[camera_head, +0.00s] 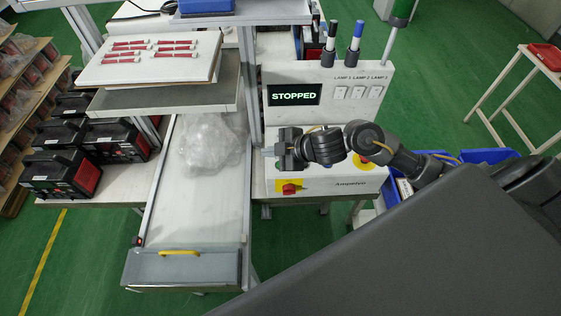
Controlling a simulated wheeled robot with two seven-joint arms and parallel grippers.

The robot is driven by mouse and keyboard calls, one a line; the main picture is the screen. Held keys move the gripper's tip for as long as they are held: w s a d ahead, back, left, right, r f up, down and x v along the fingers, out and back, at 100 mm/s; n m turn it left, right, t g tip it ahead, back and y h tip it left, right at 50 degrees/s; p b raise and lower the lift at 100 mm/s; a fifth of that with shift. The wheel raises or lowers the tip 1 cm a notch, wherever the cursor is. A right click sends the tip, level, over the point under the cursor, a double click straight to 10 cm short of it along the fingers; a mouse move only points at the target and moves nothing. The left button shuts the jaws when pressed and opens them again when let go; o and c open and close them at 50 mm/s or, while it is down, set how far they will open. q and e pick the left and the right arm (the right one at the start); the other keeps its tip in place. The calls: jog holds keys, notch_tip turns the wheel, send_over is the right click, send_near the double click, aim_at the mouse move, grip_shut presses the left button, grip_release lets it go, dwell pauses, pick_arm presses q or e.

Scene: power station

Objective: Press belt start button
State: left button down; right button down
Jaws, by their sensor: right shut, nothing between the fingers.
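The control box (345,184) is white and stands on the table right of the belt. A display (294,95) on the panel behind it reads "STOPPED". A red knob on a yellow plate (290,188) is at the box's front left. Another yellow plate (367,161) shows partly behind my right arm. My right gripper (270,152) is over the box's left part, pointing left, shut and empty. It and the wrist hide much of the box top, so I cannot make out the start button or any contact. My left gripper is out of view.
The conveyor belt (200,200) carries a clear plastic bag (208,142). A shelf (170,97) with a white board of red-ended parts overhangs it. Black battery-like units (62,172) stand at left. Blue bins (475,156) are behind my right arm.

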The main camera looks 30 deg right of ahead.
jog(key=d+r+n, duration=0.1)
jog(key=d+r+n+g, duration=0.1)
jog(key=d, duration=0.1)
jog(key=d+r+g, duration=0.1)
jog(key=d, duration=0.1)
jog(key=shift+w+n, duration=0.1)
jog(key=shift+n, duration=0.3)
jog(key=shift+f, duration=0.1)
notch_tip(320, 180, down, 7)
jog(key=b, duration=0.7)
jog(key=shift+f+b, duration=0.2)
jog(key=shift+b, duration=0.2)
jog(key=shift+f+b, duration=0.4)
jog(key=shift+f, duration=0.25)
jog(key=shift+f, duration=0.15)
dwell(0.6)
jog(key=shift+f, duration=0.25)
